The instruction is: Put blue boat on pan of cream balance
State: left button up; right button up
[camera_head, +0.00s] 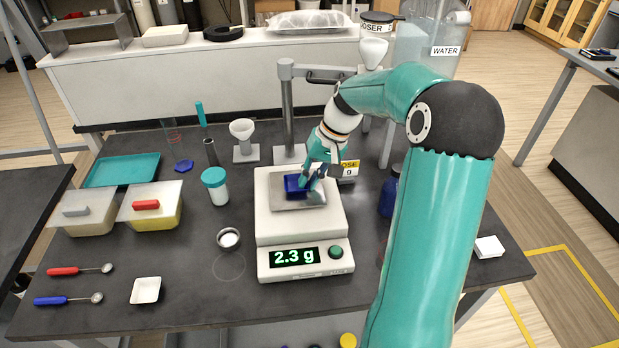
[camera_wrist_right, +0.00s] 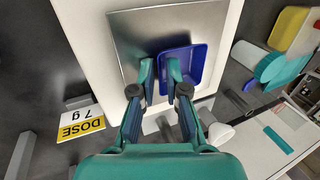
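The blue boat (camera_head: 296,186) lies on the metal pan (camera_head: 312,203) of the cream balance (camera_head: 297,228), whose display reads 2.3 g. In the right wrist view the boat (camera_wrist_right: 200,62) sits flat on the pan (camera_wrist_right: 130,28). My right gripper (camera_head: 315,180) is down at the boat. In its wrist view the fingers (camera_wrist_right: 161,70) straddle the boat's near side wall, one outside and one inside, with a visible gap between them. The right finger and arm hide part of the boat. My left gripper is not in view.
A teal-lidded jar (camera_head: 216,187), a small metal cup (camera_head: 228,238) and a white funnel on a stand (camera_head: 243,140) stand left of the balance. A dose sign (camera_head: 349,168) and blue bottle (camera_head: 389,195) are close on the right. Two lidded tubs (camera_head: 152,207) are farther left.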

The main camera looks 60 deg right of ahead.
jog(key=shift+r, duration=0.15)
jog(key=v, duration=1.2)
dwell(0.5)
